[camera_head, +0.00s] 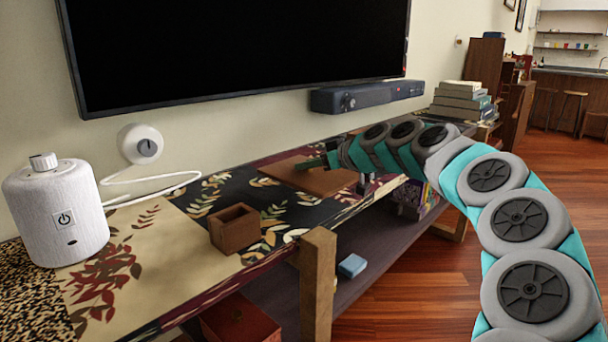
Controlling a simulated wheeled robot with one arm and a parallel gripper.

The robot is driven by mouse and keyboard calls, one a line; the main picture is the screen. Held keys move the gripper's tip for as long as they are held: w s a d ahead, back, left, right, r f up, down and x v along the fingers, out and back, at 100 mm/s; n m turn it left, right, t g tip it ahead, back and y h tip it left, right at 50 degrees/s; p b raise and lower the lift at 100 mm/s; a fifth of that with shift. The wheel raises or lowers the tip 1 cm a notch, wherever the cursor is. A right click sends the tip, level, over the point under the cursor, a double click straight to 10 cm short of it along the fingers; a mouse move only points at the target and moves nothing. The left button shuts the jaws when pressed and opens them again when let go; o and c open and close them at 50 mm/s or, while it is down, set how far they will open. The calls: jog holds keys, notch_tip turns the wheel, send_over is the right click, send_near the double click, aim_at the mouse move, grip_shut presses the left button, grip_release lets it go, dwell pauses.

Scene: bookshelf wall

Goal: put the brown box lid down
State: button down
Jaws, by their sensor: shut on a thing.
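A flat brown piece, which looks like the brown box lid (308,178), lies level at or just above the patterned shelf top, towards its far end. I cannot tell whether it touches the surface. My gripper (348,171) is at its right end, with a dark finger on the far side and another by the near edge, shut on it. The arm hides part of the grip. A small open brown box (235,228) stands on the shelf top, nearer and to the left of the lid, apart from it.
A white cylindrical device (57,212) stands at the left of the patterned shelf top (130,255). A dark soundbar (368,95) is on the wall under the screen. Stacked books (462,100) stand at the far end. A blue block (352,265) lies on the lower shelf.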

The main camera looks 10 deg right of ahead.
aim_at(339, 182)
jog(key=shift+r+x, duration=0.25)
jog(key=shift+x, duration=0.75)
jog(key=shift+f, duration=1.75)
jog(key=shift+f, duration=0.15)
jog(key=c, duration=0.6)
grip_release()
jog(key=shift+d+r, duration=0.1)
jog(key=shift+r, duration=0.15)
jog(key=v, duration=1.2)
jog(key=shift+b, duration=0.3)
